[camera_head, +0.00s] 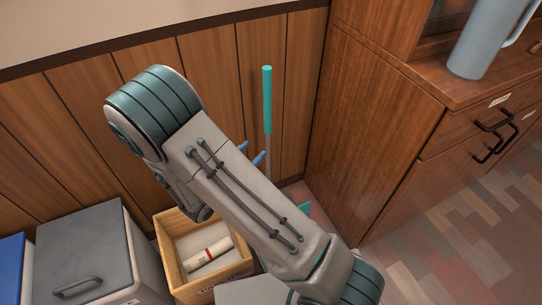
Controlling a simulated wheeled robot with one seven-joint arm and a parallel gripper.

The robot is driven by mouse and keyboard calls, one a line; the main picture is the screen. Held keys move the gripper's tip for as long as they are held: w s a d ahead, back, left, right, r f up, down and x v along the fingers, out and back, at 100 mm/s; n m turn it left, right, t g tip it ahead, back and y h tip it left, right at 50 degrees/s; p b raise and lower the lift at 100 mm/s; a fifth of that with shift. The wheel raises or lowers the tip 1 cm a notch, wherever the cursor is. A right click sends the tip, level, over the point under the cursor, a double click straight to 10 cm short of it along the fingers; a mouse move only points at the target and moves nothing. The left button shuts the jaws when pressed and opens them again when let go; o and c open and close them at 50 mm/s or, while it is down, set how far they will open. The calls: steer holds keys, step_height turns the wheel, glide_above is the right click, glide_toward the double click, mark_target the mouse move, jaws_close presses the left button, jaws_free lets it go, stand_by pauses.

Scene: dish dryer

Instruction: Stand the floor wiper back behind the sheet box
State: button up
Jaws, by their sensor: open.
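The floor wiper (267,100) stands upright in the corner between the wood-panelled wall and the cabinet. Its teal handle and part of a grey pole show. A teal piece low down, possibly its foot, shows beside my arm. My gripper (251,152) is mostly hidden behind my arm; only its blue fingertips show, just left of the pole. It is open, and I cannot tell whether it touches the pole. An open wooden box (173,265), perhaps the sheet box, stands on the floor at lower centre with a white roll inside.
A grey-lidded bin (85,245) and a blue-topped one (12,265) stand left of the box. The wooden cabinet (370,130) bounds the corner on the right, with a grey-blue jug (485,40) on top. Floor at lower right is clear.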

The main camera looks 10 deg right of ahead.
steer(key=s+d+r+m+g+y, duration=0.2)
steer(key=s+d+r+m+g, duration=0.4)
steer(key=s+d+m+g, duration=0.7)
steer(key=s+a+r+m+t+y, duration=0.3)
steer(key=s+a+r+m+y, duration=0.2)
steer(key=m+y, duration=0.6)
steer(key=shift+a+r+m, duration=0.55)
steer(key=shift+a+m, duration=0.15)
steer(key=shift+a, duration=0.15)
steer(key=shift+s, duration=0.1)
